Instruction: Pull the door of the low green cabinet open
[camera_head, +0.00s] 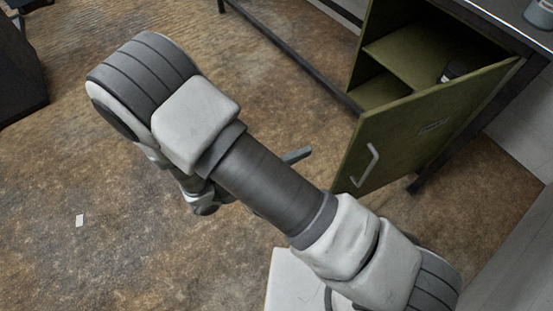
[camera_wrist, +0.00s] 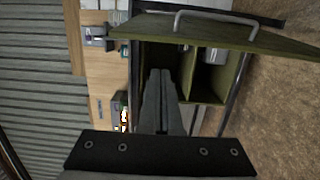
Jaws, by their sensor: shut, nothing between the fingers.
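The low green cabinet (camera_head: 372,42) stands under a table at the upper right of the head view. Its door (camera_head: 420,120) is swung well open and shows the shelf and compartments inside. A pale bar handle (camera_head: 368,165) is on the door's face. In the wrist view the door (camera_wrist: 240,36) crosses the top, with its handle (camera_wrist: 178,24) above my gripper (camera_wrist: 160,72). My gripper is shut and empty, apart from the handle, with the open cabinet beyond the fingertips. In the head view my gripper's tip (camera_head: 300,155) shows left of the door, partly hidden by my arm.
A dark object (camera_head: 455,70) sits inside the cabinet. The dark metal table frame (camera_head: 290,55) runs beside the cabinet. A small jar (camera_head: 540,12) stands on the table. The brown floor (camera_head: 70,150) at left is clear except for a small pale scrap (camera_head: 79,221).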

